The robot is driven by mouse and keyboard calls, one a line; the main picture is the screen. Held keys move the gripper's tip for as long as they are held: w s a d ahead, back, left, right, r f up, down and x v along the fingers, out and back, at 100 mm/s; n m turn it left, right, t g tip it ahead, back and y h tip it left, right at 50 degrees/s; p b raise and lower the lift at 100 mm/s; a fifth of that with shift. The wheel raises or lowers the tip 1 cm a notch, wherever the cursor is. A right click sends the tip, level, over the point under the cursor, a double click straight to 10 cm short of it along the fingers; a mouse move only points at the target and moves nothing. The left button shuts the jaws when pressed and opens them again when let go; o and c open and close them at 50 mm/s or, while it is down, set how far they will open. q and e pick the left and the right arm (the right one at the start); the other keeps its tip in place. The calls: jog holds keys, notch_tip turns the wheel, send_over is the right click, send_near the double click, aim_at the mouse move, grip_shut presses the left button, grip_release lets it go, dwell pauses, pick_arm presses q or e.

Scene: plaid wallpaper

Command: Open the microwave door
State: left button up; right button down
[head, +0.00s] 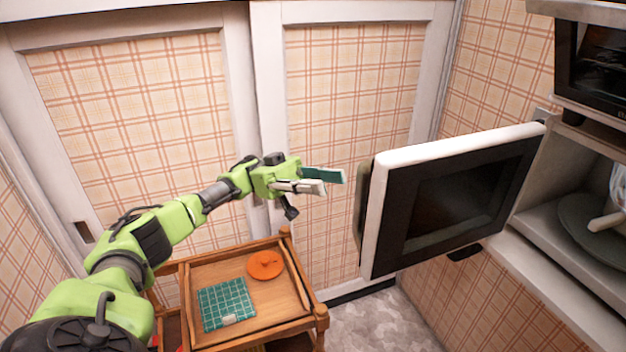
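The microwave door (385,220), white-edged with a dark glass panel, stands swung wide open from the microwave (540,190) at the right. The door's grey handle (361,205) is at its free left end. The microwave's inside shows at the right edge, with a dark round plate (580,232) in it. My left gripper (334,182) is left of the door's handle end, apart from it in the picture. Its two fingers show separately, one with a teal pad, and nothing is between them. My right gripper is not in view.
A wooden cart (210,272) below my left arm holds a teal checked item (227,303) and an orange disc (265,265). Another dark appliance (595,65) is above the microwave. Plaid sliding doors (130,110) close off the back. Grey floor (385,325) shows below the door.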

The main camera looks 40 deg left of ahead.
pick_arm(q)
jog(key=shift+v, duration=1.45)
